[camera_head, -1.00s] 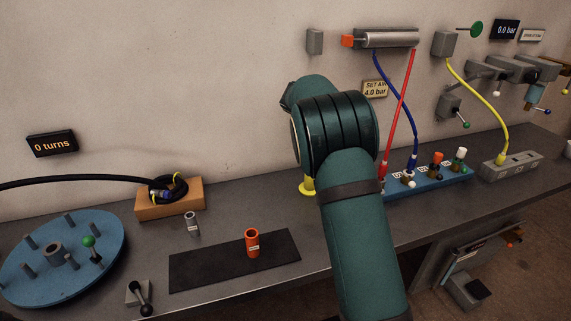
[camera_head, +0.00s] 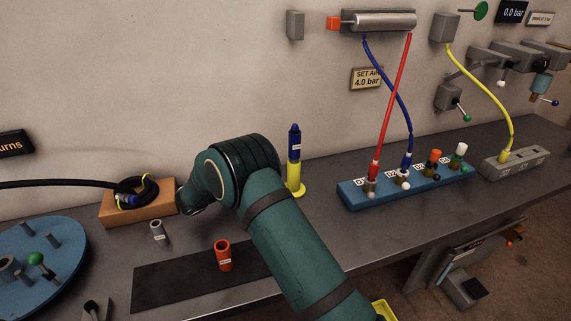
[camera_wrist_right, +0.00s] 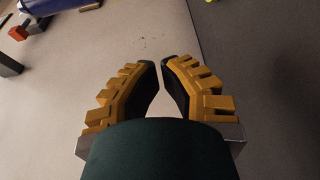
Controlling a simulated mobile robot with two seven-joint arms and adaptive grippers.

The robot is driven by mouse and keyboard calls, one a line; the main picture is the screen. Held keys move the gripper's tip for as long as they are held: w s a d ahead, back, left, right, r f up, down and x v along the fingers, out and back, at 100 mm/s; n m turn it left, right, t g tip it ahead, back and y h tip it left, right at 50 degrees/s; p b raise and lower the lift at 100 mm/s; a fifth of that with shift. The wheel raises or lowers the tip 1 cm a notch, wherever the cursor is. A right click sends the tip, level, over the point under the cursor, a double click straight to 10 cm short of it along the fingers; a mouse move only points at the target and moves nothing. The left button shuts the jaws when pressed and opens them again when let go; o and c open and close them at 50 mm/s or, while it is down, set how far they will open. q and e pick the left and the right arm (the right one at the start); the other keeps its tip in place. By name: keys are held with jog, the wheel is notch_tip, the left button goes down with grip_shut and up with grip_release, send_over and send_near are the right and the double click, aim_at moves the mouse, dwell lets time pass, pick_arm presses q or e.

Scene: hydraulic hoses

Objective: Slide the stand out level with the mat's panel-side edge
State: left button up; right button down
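A yellow stand (camera_head: 296,189) with an upright blue piece (camera_head: 294,142) on it stands on the bench near the wall. The dark mat (camera_head: 160,287) lies on the bench to its lower left, partly behind my arm. An orange-red labelled cup (camera_head: 223,256) stands upright on the mat. One of my teal arms crosses the head view from the bottom, its bent joint left of the yellow stand; no gripper shows there. In the right wrist view my right gripper (camera_wrist_right: 158,66) has a narrow gap between its fingertips and nothing visible in it.
A grey cup (camera_head: 158,232) stands beyond the mat, near a wooden block (camera_head: 112,211) with a coiled black hose. A blue turntable (camera_head: 40,265) is at the left. A blue socket strip (camera_head: 352,199) with red and blue hoses stands right of the stand. Bare bench lies between.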

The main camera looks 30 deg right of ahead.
aim_at(294, 161)
jog(key=d, duration=1)
jog(key=shift+w, duration=0.4)
jog(key=s, duration=0.1)
jog(key=s+a, duration=0.1)
jog(key=shift+s+r, duration=0.1)
jog(key=shift+s, duration=0.8)
jog(key=shift+a, duration=0.1)
